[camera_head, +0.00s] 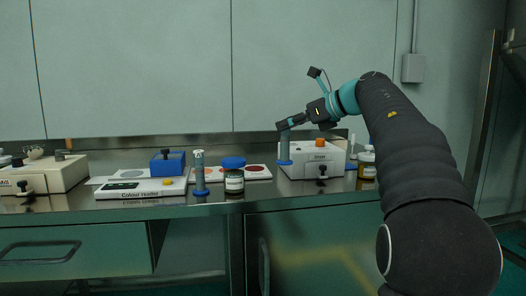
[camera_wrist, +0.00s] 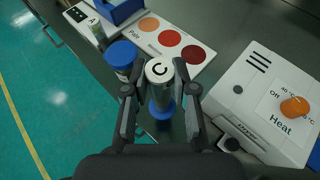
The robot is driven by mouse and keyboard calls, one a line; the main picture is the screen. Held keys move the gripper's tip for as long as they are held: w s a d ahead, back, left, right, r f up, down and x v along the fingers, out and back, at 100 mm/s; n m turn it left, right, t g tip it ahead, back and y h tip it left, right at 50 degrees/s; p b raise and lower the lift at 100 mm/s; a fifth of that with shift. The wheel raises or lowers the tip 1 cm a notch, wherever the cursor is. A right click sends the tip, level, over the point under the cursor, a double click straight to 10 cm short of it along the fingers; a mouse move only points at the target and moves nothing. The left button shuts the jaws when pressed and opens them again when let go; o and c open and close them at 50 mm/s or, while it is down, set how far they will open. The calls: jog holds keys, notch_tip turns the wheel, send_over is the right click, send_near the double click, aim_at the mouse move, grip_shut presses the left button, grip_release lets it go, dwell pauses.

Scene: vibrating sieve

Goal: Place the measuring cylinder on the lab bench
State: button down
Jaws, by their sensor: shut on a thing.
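The measuring cylinder, marked C (camera_wrist: 160,72), stands upright between the fingers of my gripper (camera_wrist: 160,90) in the wrist view. Its blue base (camera_wrist: 162,109) shows below the fingers. In the head view the same cylinder (camera_head: 285,148) is a grey-green tube with a blue foot, left of the heater box. My gripper (camera_head: 284,125) is shut on its upper part, reaching in from the right. The lab bench (camera_head: 262,190) is a dark, shiny metal top. I cannot tell whether the foot touches the bench.
The heater box (camera_head: 312,160) stands close right of the cylinder. A blue-lidded jar (camera_head: 234,180) and another cylinder, marked A (camera_head: 200,176), stand to the left. A colour card (camera_wrist: 172,38), blue box (camera_head: 168,163) and colour meter (camera_head: 140,189) lie nearby. Bare bench shows in front of the heater.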

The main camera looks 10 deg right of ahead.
jog(key=w+a+f, duration=0.3)
jog(key=a+f, duration=0.2)
jog(key=f, duration=0.2)
jog(key=shift+f, duration=0.2)
jog(key=shift+f, duration=0.15)
jog(key=c, duration=0.9)
grip_release()
jog(key=shift+d, duration=0.1)
jog(key=v, duration=1.2)
